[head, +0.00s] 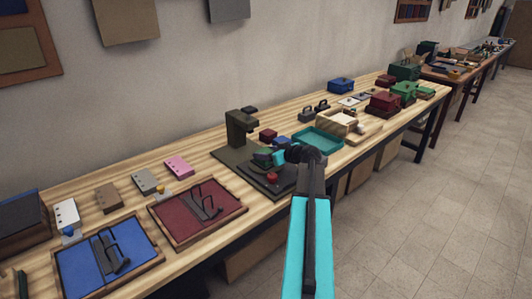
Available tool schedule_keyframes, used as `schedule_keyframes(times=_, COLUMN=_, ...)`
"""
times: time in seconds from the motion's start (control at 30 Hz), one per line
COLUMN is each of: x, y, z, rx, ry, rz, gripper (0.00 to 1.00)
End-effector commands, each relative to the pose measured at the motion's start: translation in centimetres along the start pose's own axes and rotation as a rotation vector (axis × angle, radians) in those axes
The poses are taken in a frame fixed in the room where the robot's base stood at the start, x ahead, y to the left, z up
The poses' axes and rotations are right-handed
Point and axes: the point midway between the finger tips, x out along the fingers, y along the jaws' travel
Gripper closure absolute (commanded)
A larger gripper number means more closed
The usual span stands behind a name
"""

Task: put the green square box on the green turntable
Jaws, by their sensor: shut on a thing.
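My gripper (279,157) is at the front edge of the long wooden table, over a dark low stand. It is shut on a small green piece (262,155), which I take to be the green square box. The piece is small and partly hidden by the gripper, so its shape is unclear. It is just above or on the stand; I cannot tell whether they touch. I cannot make out the green turntable clearly; it may be under or behind the gripper.
A dark upright machine (241,128) stands behind the stand. A teal tray (318,138) is to the right. A red-lined tray (166,215) and a blue-lined tray (75,272) lie at left. Green boxes (404,89) and red boxes (383,103) stand farther right.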

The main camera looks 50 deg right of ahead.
Motion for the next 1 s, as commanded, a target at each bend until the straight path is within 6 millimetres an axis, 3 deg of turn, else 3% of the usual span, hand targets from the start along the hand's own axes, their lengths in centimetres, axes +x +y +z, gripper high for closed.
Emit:
schedule_keyframes(times=0.43, x=0.13, y=-0.02, z=0.26, rx=-0.001, ry=0.001, rz=0.0, gripper=0.72)
schedule_keyframes(times=0.47, x=0.1, y=-0.03, z=0.18, rx=-0.001, ry=0.0, rz=0.0, gripper=0.42)
schedule_keyframes(times=0.53, x=0.09, y=-0.03, z=0.17, rx=-0.001, ry=0.0, rz=0.0, gripper=0.3)
schedule_keyframes(times=1.0, x=0.03, y=-0.05, z=-0.04, rx=-0.001, ry=0.0, rz=-0.001, gripper=0.28)
